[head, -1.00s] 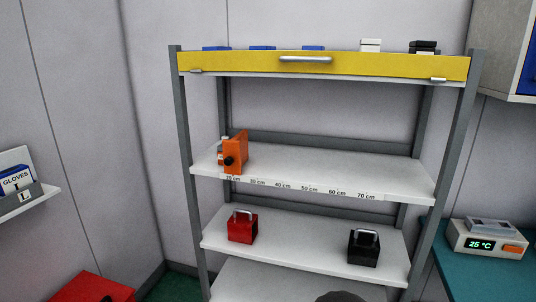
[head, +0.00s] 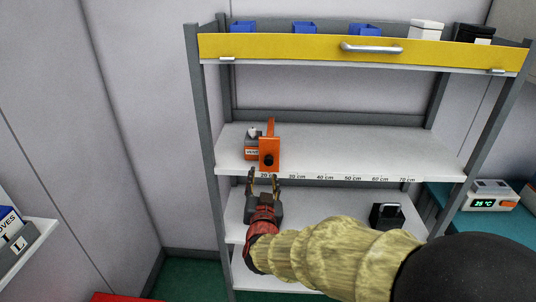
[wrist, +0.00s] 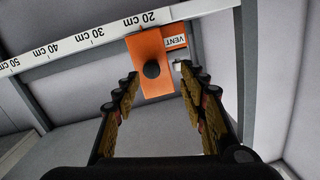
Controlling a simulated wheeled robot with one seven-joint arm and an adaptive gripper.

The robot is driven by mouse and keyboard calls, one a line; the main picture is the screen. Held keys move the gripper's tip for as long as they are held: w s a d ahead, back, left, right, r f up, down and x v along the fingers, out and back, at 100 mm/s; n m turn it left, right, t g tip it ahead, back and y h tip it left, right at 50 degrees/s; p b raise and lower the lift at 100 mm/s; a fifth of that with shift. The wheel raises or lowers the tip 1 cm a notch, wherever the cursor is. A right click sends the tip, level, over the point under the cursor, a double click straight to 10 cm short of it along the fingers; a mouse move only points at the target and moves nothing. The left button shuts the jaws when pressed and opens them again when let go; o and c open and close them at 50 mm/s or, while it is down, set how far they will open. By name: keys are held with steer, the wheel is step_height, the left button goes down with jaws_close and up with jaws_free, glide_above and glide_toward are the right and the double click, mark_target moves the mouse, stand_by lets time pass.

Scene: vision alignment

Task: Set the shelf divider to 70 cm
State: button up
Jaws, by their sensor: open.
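The orange shelf divider (head: 270,145) stands upright on the middle shelf, close to the 20 cm mark. Its round black knob (head: 268,160) faces me. The scale strip (head: 352,179) runs along the shelf's front edge, with 70 cm far to the right. My gripper (head: 263,180) is open and empty, just in front of and a little below the divider. In the wrist view the picture is turned over, and the divider (wrist: 151,47) with its knob (wrist: 152,69) shows beyond and between the open fingers (wrist: 160,80). I see no contact with the knob.
A small item with an orange label (head: 251,144) stands left of the divider, and a VENT label (wrist: 175,41) shows beside it in the wrist view. The shelf right of the divider is bare. A yellow front with a handle (head: 372,48) is above; a black box (head: 386,217) sits below.

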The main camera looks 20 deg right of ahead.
mark_target(269, 162)
steer(key=shift+m+t+h, duration=0.3)
steer(key=shift+h, duration=0.4)
steer(key=x, duration=0.4)
steer(key=d+x, duration=0.1)
steer(key=x, duration=0.3)
steer(key=shift+s+d+r, duration=0.1)
steer(key=shift+r, duration=0.1)
steer(key=shift+c, duration=0.2)
jaws_close()
